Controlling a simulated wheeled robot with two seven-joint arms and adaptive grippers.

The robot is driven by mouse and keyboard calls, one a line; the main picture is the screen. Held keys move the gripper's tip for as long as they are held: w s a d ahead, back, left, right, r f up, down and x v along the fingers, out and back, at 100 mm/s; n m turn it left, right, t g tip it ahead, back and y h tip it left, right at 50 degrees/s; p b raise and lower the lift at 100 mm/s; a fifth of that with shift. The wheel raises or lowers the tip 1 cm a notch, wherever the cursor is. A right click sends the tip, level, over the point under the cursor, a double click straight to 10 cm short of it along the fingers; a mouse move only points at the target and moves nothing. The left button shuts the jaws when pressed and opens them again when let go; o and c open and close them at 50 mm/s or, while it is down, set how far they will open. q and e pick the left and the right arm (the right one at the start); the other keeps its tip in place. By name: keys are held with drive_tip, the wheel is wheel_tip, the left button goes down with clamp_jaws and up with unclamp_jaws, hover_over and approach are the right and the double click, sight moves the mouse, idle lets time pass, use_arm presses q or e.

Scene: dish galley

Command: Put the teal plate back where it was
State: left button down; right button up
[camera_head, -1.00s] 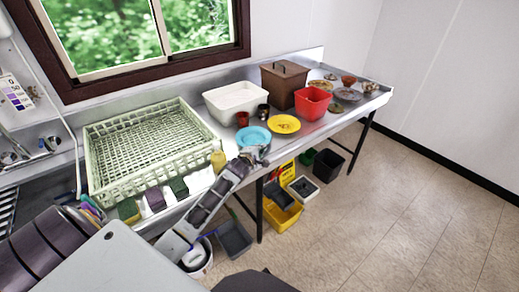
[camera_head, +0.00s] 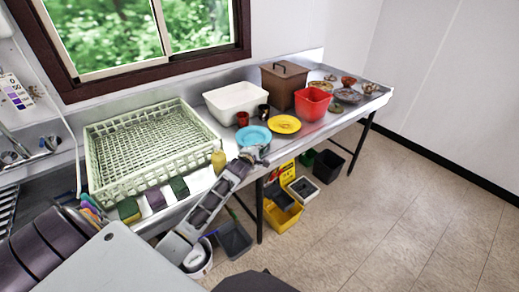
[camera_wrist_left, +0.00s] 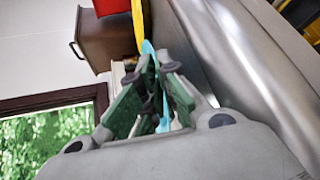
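The teal plate (camera_head: 254,135) is at the front edge of the steel counter, left of the yellow plate (camera_head: 284,124). My left gripper (camera_head: 250,155) is at its near rim. In the left wrist view the teal plate (camera_wrist_left: 148,47) shows as a thin edge-on strip running between the fingers. The left gripper (camera_wrist_left: 158,70) has its fingertips close together on either side of this rim and looks shut on it. I cannot tell whether the plate's underside rests fully on the counter. My right gripper is not in view.
A white tub (camera_head: 236,101), red cup (camera_head: 243,118) and dark cup (camera_head: 263,111) stand behind the plate. A red bin (camera_head: 313,103) and brown box (camera_head: 284,85) are farther right.

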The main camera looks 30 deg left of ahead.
use_arm(q)
drive_tip(key=shift+s+d+f, duration=0.15)
drive_tip(key=shift+f, duration=0.45)
drive_tip(key=shift+s+d+f, duration=0.1)
drive_tip(key=shift+s+f, duration=0.05)
drive_tip(key=shift+f, duration=0.4)
drive_tip(key=c, duration=1.6)
unclamp_jaws()
drive_tip(key=shift+o, duration=0.2)
drive_tip(key=shift+g, duration=0.3)
drive_tip(key=shift+s+d+f, duration=0.1)
drive_tip(key=shift+s, duration=0.05)
drive_tip(key=shift+v, duration=1.9)
drive_tip(key=shift+s+r, duration=0.6)
drive_tip(key=shift+s, duration=0.35)
drive_tip(key=v, duration=0.2)
drive_tip(key=r+v, duration=0.1)
drive_tip(key=v, duration=0.1)
drive_tip(key=shift+s+r, duration=0.15)
drive_tip(key=shift+s, duration=0.05)
drive_tip(key=shift+s+r, duration=0.35)
drive_tip(key=shift+s, duration=0.15)
